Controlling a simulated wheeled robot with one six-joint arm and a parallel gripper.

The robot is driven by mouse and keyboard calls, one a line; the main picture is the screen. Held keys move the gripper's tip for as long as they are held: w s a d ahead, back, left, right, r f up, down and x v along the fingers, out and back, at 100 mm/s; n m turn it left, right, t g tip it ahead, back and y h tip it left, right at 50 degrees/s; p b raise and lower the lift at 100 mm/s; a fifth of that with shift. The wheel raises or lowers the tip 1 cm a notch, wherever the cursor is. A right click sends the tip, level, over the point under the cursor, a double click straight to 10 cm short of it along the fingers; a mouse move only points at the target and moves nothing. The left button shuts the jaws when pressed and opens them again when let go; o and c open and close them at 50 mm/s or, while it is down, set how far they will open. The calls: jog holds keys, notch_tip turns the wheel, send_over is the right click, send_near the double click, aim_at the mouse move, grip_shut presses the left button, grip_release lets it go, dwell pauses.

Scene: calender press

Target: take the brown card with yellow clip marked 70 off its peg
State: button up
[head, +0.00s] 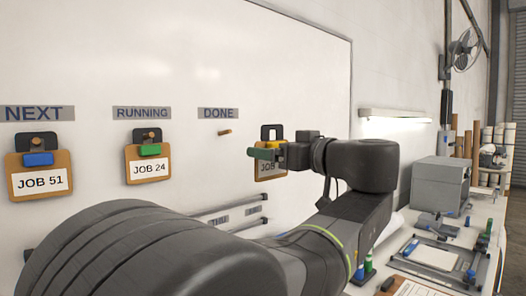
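A brown card (262,173) with a yellow clip (273,144) and a black hanger plate (271,127) is at the whiteboard, right of the DONE label. Its white label starts with "JOB"; the number is hidden behind my gripper. No peg shows at its hanger, so I cannot tell whether it still hangs on one. My gripper (262,152) reaches in from the right, its green-tipped fingers in front of the card just below the clip. I cannot tell whether the fingers are closed on the card or clip.
Card JOB 51 (39,182) with a blue clip hangs under NEXT, and card JOB 24 (148,168) with a green clip under RUNNING. A bare peg (225,132) sticks out below DONE. A cluttered bench (484,213) with a grey box (440,184) stands at right.

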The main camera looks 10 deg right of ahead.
jog(key=shift+r+p, duration=0.4)
jog(key=shift+p, duration=0.35)
jog(key=shift+d, duration=0.1)
dwell(0.3)
jog(key=v, duration=0.1)
jog(key=p+v, duration=0.1)
jog(key=v, duration=0.1)
jog(key=p+v, duration=0.1)
jog(key=shift+s+r, duration=0.2)
jog(key=shift+r, duration=0.15)
dwell(0.5)
jog(key=p+v, duration=0.1)
jog(key=v, duration=0.5)
dwell(0.7)
